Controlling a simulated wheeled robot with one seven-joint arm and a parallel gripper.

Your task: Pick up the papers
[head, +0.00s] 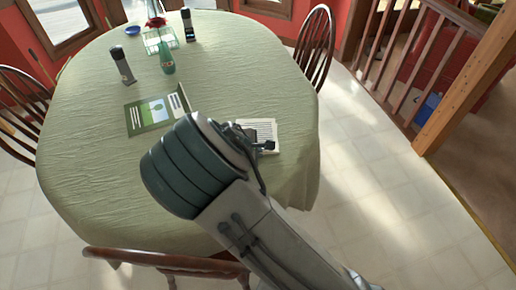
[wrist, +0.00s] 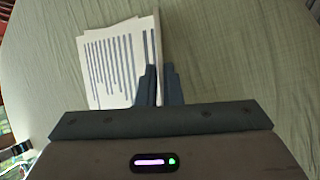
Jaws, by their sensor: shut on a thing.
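The papers (wrist: 112,62) are a small white stack with dark printed lines. They lie at the right side of the green-clothed table in the head view (head: 262,129), partly hidden by my arm. My gripper (wrist: 160,72) is at the right edge of the stack in the wrist view. Its two fingers are close together, shut on the edge of the papers. In the head view my gripper (head: 268,146) shows small and dark over the papers. Whether the stack is lifted off the cloth cannot be told.
The table (head: 90,130) also bears a green booklet (head: 152,112), a green bottle (head: 166,57), a dark grinder (head: 122,66), another dark container (head: 188,25) and a blue bowl (head: 132,30). Chairs stand around it, one at the right (head: 315,45). The left of the tabletop is clear.

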